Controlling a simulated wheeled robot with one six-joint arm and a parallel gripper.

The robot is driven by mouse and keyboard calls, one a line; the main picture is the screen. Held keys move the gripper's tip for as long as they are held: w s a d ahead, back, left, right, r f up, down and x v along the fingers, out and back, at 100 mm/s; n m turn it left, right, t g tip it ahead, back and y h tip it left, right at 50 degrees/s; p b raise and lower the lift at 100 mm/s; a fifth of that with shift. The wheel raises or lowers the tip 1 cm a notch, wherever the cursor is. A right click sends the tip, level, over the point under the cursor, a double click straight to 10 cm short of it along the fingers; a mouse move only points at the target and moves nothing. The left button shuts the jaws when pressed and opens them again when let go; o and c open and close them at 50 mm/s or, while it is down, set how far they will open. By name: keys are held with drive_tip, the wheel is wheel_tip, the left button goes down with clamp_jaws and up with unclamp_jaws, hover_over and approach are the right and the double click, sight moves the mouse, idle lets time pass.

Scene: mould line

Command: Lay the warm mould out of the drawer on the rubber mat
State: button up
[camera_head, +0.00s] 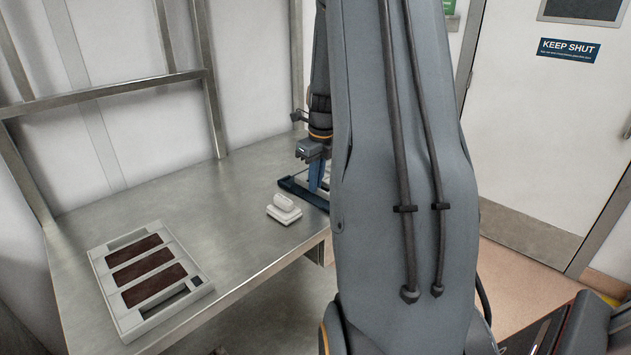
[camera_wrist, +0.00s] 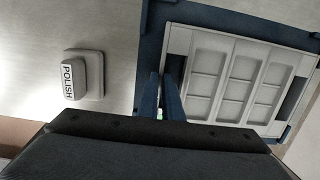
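A pale grey mould (camera_wrist: 222,78) with rows of square cavities fills the right of the wrist view. It is over the blue mat (camera_wrist: 151,40), whose border shows around it; I cannot tell if it rests flat. My gripper (camera_wrist: 164,80) has its two blue fingers at the mould's left end, one on each side of the narrow end bar, and looks closed on it. In the head view my gripper (camera_head: 316,180) points down over the blue mat (camera_head: 298,192). My arm hides most of the mat and mould there. No drawer is in view.
A white block (camera_head: 284,209) stands left of the mat, marked POLISH in the wrist view (camera_wrist: 84,75). A grey tray (camera_head: 107,283) with three dark brown bars lies at the table's front left. The steel table (camera_head: 190,215) is bare between them.

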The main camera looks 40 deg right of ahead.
drive_tip(key=o, duration=0.4)
drive_tip(key=shift+r, duration=0.1)
drive_tip(key=r, duration=0.4)
drive_tip(key=s+r+b, duration=0.1)
drive_tip(key=r, duration=0.3)
drive_tip(key=r+b, duration=0.1)
drive_tip(key=r, duration=0.3)
drive_tip(key=shift+s, duration=0.4)
